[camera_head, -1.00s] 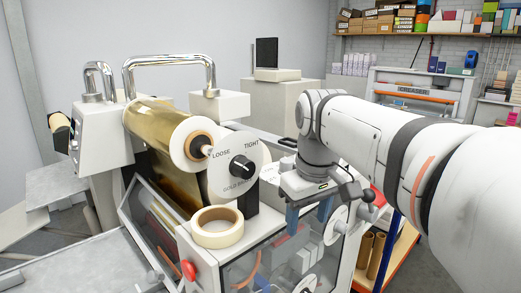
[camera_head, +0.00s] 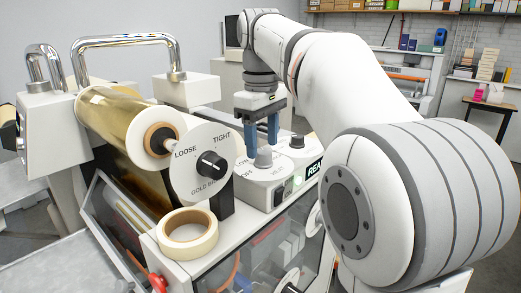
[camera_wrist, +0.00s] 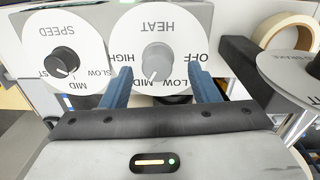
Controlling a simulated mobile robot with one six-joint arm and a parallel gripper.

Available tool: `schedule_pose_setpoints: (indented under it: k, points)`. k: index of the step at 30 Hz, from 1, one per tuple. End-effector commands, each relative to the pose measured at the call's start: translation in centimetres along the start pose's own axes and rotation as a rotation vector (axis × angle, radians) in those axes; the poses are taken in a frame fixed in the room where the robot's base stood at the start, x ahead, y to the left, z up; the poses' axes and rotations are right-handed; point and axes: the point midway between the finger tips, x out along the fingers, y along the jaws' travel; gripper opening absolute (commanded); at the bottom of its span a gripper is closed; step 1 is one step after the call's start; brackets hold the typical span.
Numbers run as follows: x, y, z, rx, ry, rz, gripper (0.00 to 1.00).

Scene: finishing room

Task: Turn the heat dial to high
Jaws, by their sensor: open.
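The heat dial (camera_wrist: 157,60) is a grey knob on a white disc marked HEAT, OFF, LOW, MID and HIGH, upside down in the wrist view. In the head view the grey knob (camera_head: 263,158) stands on the control panel. I cannot tell which mark the knob points to. My gripper (camera_head: 262,146) points down over it with blue fingers apart. In the wrist view my gripper (camera_wrist: 161,73) has one finger on each side of the knob, with a gap on both sides. Part of the disc is hidden by the fingers.
The speed dial (camera_wrist: 64,60), with a black knob, is beside the heat dial. The gold foil roll (camera_head: 115,120) with its LOOSE/TIGHT disc (camera_head: 197,178) stands left of the heat dial. A tape roll (camera_head: 187,234) lies on the machine in front.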

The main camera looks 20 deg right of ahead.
Motion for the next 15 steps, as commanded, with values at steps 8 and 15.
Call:
schedule_pose_setpoints:
  k: [8, 15]
  points:
    - [2.4, 0.2, 0.2, 0.007, -0.001, -0.001, 0.55]
    - [2.5, 0.3, 0.2, 0.009, 0.0, 0.0, 0.55]
